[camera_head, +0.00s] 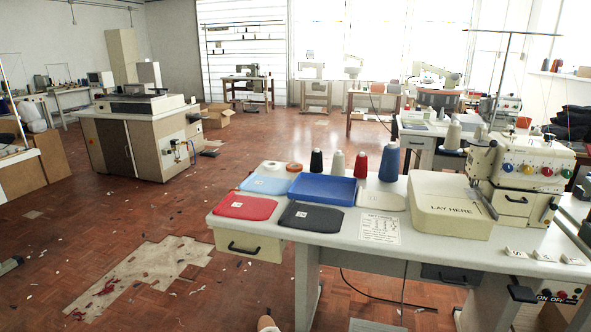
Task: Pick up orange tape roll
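A small orange tape roll (294,167) lies flat at the back left of the sewing table (330,247), beside a pale roll (273,165). It sits just behind the left end of a blue tray (323,189) and left of a black thread cone (317,161). It is small in the picture, so its details are hard to tell.
Red (246,207), black (312,216) and light blue (266,184) fabric pieces lie near the table's left end. Several thread cones stand behind the tray. A cream machine (520,180) fills the right end. The floor left of the table is open, with scraps.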

